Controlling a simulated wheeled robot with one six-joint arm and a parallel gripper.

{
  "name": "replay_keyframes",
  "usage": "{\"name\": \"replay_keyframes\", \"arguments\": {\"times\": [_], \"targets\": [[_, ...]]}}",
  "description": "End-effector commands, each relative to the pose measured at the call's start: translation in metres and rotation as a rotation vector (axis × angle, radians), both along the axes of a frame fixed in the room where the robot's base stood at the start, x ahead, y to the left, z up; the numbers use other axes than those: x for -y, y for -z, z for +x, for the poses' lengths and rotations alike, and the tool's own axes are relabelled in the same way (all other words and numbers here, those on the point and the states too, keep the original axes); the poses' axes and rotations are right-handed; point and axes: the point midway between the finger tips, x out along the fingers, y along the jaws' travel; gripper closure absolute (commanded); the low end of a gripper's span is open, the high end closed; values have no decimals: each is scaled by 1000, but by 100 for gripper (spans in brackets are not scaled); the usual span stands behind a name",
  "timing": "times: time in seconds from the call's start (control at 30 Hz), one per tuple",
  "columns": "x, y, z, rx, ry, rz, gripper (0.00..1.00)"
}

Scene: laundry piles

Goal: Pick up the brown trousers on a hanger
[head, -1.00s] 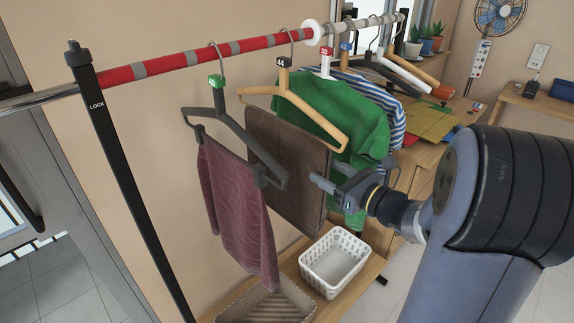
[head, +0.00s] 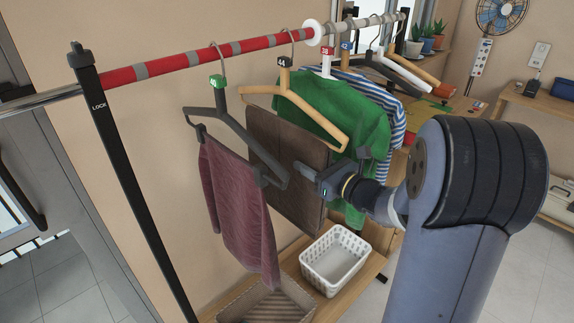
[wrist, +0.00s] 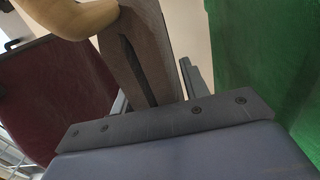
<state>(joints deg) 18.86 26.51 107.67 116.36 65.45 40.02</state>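The brown trousers (head: 275,150) hang folded over a wooden hanger (head: 312,112) with a black 44 tag on the rail. My gripper (head: 304,172) is at the right edge of the trousers, below the hanger's right arm. In the wrist view, my gripper (wrist: 154,90) has its fingers apart, with the brown trousers (wrist: 146,45) between them. A gap shows between the cloth and the right finger. The wooden hanger (wrist: 75,14) shows above at upper left. The fingertips are partly hidden.
A maroon garment (head: 238,200) on a dark hanger hangs in front, to the left. A green shirt (head: 350,115) hangs close behind, to the right. A white basket (head: 335,262) and a woven basket (head: 265,303) stand on the shelf below. The striped rail (head: 225,48) runs above.

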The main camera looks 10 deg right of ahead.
Motion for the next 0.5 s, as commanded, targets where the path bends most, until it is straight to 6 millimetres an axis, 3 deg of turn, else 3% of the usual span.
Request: {"name": "replay_keyframes", "arguments": {"times": [0.5], "targets": [[0,0,0,0,0,0,100]]}}
